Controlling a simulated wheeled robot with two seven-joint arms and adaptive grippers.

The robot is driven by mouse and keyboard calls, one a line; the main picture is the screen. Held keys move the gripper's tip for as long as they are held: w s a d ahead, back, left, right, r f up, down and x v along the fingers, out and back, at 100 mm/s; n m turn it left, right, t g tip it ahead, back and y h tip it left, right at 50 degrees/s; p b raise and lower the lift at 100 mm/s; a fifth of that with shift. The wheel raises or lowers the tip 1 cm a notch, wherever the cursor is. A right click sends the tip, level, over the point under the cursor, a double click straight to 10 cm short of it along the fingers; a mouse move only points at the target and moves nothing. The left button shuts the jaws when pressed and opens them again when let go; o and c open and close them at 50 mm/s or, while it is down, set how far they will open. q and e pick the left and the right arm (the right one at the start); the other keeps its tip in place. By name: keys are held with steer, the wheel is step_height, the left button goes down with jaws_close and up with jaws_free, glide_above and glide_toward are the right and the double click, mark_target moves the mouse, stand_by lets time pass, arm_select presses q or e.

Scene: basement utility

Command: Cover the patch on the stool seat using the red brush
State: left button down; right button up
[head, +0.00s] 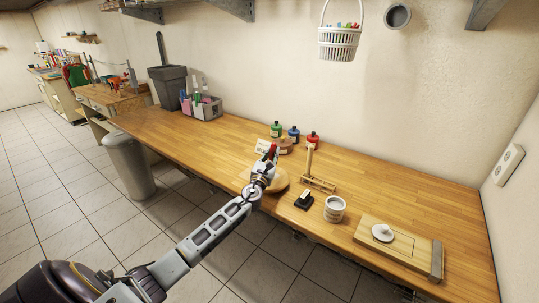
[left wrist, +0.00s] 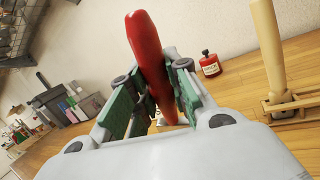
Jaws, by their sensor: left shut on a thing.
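My left gripper (head: 268,164) is over the workbench, shut on the red brush (head: 271,151). In the left wrist view the brush's thick red handle (left wrist: 146,45) stands between the green-padded fingers (left wrist: 150,85); its bristle end is not clear. A round wooden disc (head: 279,184), which looks like the stool seat, lies on the bench under and beside my gripper. My arm hides part of it, and I cannot make out the patch on it. Whether the brush touches the disc I cannot tell. My right gripper is not in view.
Behind stand green (head: 276,130), blue (head: 294,134) and red (head: 312,140) bottles. To the right are a wooden stand (head: 318,184) with an upright post, a black block (head: 304,200), a white cup (head: 335,209) and a board (head: 411,247) with a white knob. The bench's left half is mostly clear.

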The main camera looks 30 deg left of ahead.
arm_select(q)
steer(key=shift+w+d+p, duration=0.1)
steer(key=shift+d+p, duration=0.25)
steer(key=shift+d, duration=1.15)
steer(key=shift+f, duration=0.1)
stand_by(0.4)
steer(key=shift+s, duration=0.2)
steer(key=shift+s, duration=0.45)
steer(key=shift+w, duration=0.15)
steer(key=shift+w, duration=1.1)
steer(key=shift+s, duration=0.15)
